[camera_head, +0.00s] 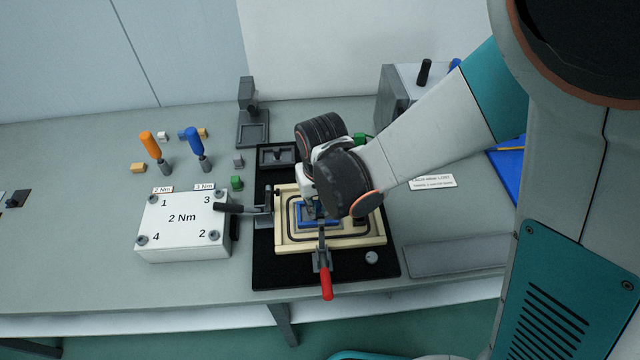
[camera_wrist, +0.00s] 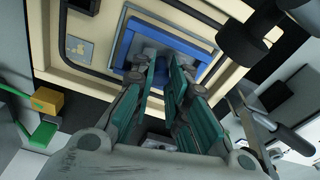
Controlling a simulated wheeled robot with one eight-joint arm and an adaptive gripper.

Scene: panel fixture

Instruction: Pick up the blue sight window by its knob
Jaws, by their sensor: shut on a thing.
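The blue sight window (camera_head: 303,223) is a blue square frame on the cream panel (camera_head: 284,244). My gripper (camera_head: 313,209) is over it, pointing down, and my wrist hides much of the window in the head view. In the wrist view, the blue window (camera_wrist: 128,42) lies just beyond the fingertips of my gripper (camera_wrist: 162,62). The two green-padded fingers are close around the middle of the window, shut on its knob. The knob itself is mostly hidden between the fingers. The window appears to lie on the panel; I cannot tell whether it is raised.
A red-handled clamp (camera_head: 325,280) stands at the panel's front edge, and a black-handled clamp (camera_head: 232,208) at its left. A white torque block (camera_head: 182,232) sits left, with orange (camera_head: 149,144) and blue (camera_head: 193,140) drivers behind it. A grey box (camera_head: 392,98) stands behind right.

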